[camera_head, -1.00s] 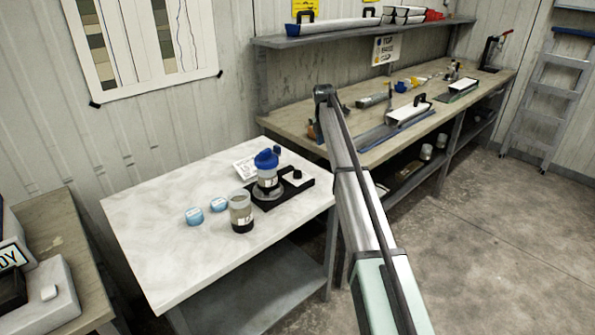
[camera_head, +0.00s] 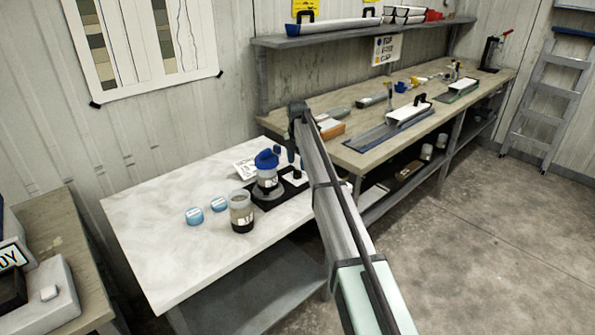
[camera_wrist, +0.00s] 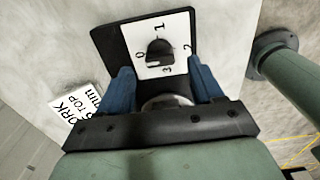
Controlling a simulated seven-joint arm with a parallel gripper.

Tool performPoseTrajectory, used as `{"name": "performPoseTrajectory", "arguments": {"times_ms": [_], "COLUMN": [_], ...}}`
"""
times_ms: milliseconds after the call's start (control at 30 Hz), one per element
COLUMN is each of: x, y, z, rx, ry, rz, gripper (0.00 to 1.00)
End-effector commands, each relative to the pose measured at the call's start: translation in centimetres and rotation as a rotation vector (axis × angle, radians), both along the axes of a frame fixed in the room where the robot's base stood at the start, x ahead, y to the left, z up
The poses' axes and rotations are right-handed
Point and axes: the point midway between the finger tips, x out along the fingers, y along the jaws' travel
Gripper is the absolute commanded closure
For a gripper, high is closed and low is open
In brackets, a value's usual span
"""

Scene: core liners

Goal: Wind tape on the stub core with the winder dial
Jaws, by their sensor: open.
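The winder dial (camera_wrist: 160,48) is a black knob on a white plate marked 0, 1, 2 and 3, in the wrist view. It sits on the winder's black base (camera_head: 268,203) on the white table. A similar clear piece with a dark lower part (camera_head: 241,213) stands in front. My gripper (camera_wrist: 162,78) is open, its blue fingers apart on either side of the dial's near edge. The knob is not held.
Two small blue-and-white discs (camera_head: 194,216) (camera_head: 219,204) lie left of the winder. A white printed card (camera_head: 245,169) lies behind it and also shows in the wrist view (camera_wrist: 80,103). The table's left part is clear. A long workbench (camera_head: 350,158) with tools stands behind right.

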Motion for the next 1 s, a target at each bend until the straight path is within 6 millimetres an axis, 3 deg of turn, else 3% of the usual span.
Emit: {"name": "performPoseTrajectory", "arguments": {"times_ms": [100, 300, 733, 1000], "x": [-0.1, 0.0, 0.0, 0.0], "y": [0.0, 0.0, 0.0, 0.0], "z": [-1.9, -3.8, -4.5, -4.5], "rx": [-0.001, -0.001, 0.000, 0.000], "ry": [0.002, 0.001, 0.000, 0.000], "rz": [0.000, 0.000, 0.000, 0.000], "gripper": [0.34, 0.34, 0.34, 0.59]}}
